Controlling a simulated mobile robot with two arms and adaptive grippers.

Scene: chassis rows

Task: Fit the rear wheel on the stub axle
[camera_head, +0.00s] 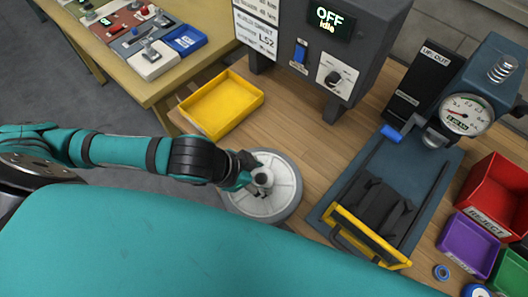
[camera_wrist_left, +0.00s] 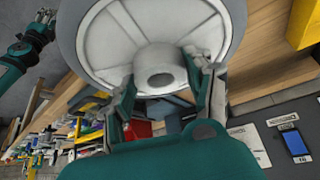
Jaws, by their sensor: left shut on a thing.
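The rear wheel is a grey-white disc with a dark grey rim (camera_head: 286,207), seen in the head view over the left edge of the wooden bench. My left gripper (camera_head: 258,181) is shut on its raised centre hub. In the left wrist view the wheel (camera_wrist_left: 100,45) fills the upper middle, and the left gripper's fingers (camera_wrist_left: 163,84) lie on both sides of the round hub with its dark bore. What lies beneath the wheel is hidden. I cannot make out the stub axle in either view. Another gripper (camera_wrist_left: 44,22), apparently my right, shows small at the wrist view's upper left; its jaw state is unclear.
A yellow tray (camera_head: 222,104) lies behind the wheel. A grey machine (camera_head: 325,52) reading "OFF Idle" stands at the back. A blue-grey fixture with a yellow handle (camera_head: 367,237) is to the right. A gauge press (camera_head: 467,114) and red reject bin (camera_head: 496,193) stand farther right.

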